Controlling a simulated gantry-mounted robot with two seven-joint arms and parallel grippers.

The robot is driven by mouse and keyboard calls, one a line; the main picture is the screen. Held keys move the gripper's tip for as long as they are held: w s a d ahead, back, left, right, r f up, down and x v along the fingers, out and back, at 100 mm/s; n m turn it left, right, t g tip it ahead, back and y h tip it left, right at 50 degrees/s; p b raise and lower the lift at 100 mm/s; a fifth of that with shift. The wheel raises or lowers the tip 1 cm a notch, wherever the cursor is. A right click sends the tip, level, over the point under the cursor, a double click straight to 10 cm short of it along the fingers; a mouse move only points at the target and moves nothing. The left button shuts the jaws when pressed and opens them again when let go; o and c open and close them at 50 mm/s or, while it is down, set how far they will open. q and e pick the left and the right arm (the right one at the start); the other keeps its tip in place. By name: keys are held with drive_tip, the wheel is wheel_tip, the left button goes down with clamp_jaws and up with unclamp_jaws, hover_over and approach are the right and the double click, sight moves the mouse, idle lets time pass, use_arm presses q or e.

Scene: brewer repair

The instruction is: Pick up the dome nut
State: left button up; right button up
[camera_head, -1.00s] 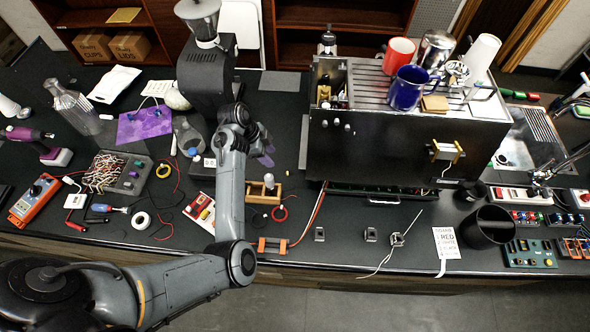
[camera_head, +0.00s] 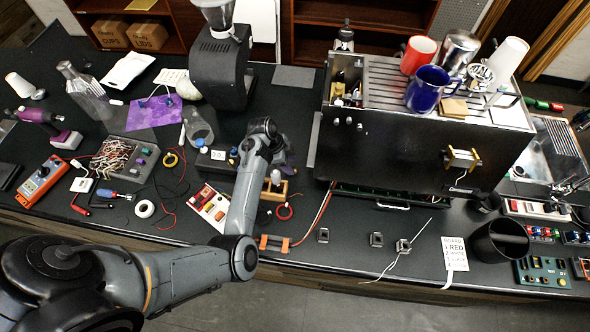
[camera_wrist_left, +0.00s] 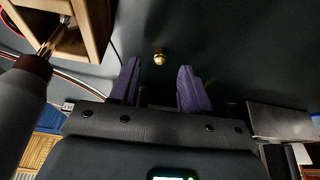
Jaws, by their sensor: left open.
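The dome nut (camera_wrist_left: 160,57) is a small brass-coloured piece on the dark counter in the left wrist view. It lies just beyond the fingertips, about midway between them, and nothing touches it. My left gripper (camera_wrist_left: 159,82) is open and empty, with its two purple fingers pointing toward the nut. In the head view my left gripper (camera_head: 288,165) is low over the counter, left of the espresso machine, partly hidden behind my own forearm. I cannot make out the nut in the head view. My right gripper is not in view.
A wooden stand (camera_wrist_left: 72,35) and a dark-handled tool (camera_wrist_left: 28,95) are close on the left in the wrist view. The espresso machine (camera_head: 400,150) stands to the right in the head view. A grinder (camera_head: 220,65) stands behind the gripper. Red wires lie near the stand.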

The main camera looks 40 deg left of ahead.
sight(295, 170)
use_arm(q)
drive_tip(key=shift+x, duration=1.5)
drive_tip(key=shift+s, duration=0.1)
clamp_jaws()
